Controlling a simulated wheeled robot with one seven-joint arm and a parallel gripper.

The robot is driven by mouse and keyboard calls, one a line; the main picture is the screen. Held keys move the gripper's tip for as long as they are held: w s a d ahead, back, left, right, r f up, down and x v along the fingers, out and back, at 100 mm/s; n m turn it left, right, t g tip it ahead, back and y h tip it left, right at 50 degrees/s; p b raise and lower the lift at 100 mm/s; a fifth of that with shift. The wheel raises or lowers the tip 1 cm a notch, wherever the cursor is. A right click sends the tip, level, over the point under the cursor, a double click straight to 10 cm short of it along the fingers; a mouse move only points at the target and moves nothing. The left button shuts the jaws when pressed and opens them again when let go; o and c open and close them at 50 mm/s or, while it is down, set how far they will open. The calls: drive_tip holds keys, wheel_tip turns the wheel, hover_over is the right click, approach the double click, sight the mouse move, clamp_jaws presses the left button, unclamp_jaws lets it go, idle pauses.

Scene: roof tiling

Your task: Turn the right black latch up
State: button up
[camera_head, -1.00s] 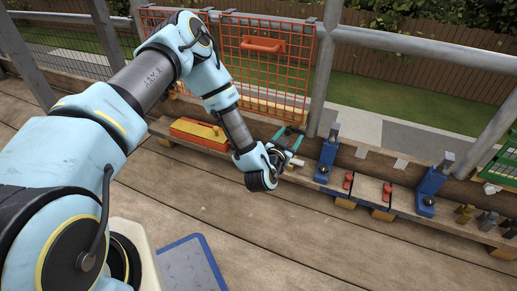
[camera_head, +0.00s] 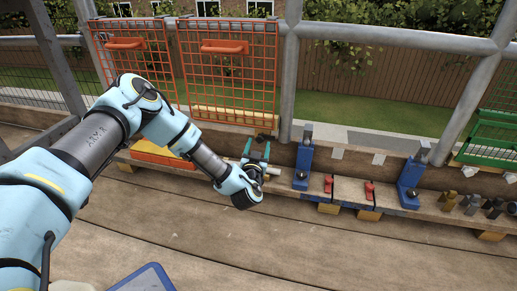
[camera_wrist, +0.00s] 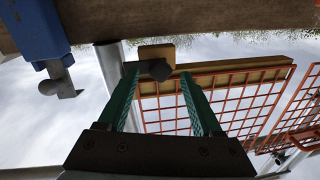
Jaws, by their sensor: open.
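A black latch (camera_wrist: 157,70) shows in the wrist view against a wooden block (camera_wrist: 156,53) at the corner of the orange mesh gate (camera_wrist: 240,95). My gripper (camera_wrist: 159,78) is open, with its green fingers spread on either side of the latch in that view. I cannot tell whether they touch it. In the head view my gripper (camera_head: 256,151) points up below the lower right corner of the right mesh gate (camera_head: 230,75). The latch (camera_head: 265,138) is a small dark shape there, just above the fingertips.
A second mesh gate (camera_head: 132,68) is at the left. Blue stands (camera_head: 303,166) and (camera_head: 410,182) and red-handled pieces (camera_head: 328,184) line the plank right of my gripper. A green basket (camera_head: 492,138) hangs at far right. The wooden deck (camera_head: 300,245) in front is clear.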

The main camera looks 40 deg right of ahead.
drive_tip(key=shift+w+d, duration=0.4)
drive_tip(key=shift+d, duration=0.1)
clamp_jaws()
idle(0.3)
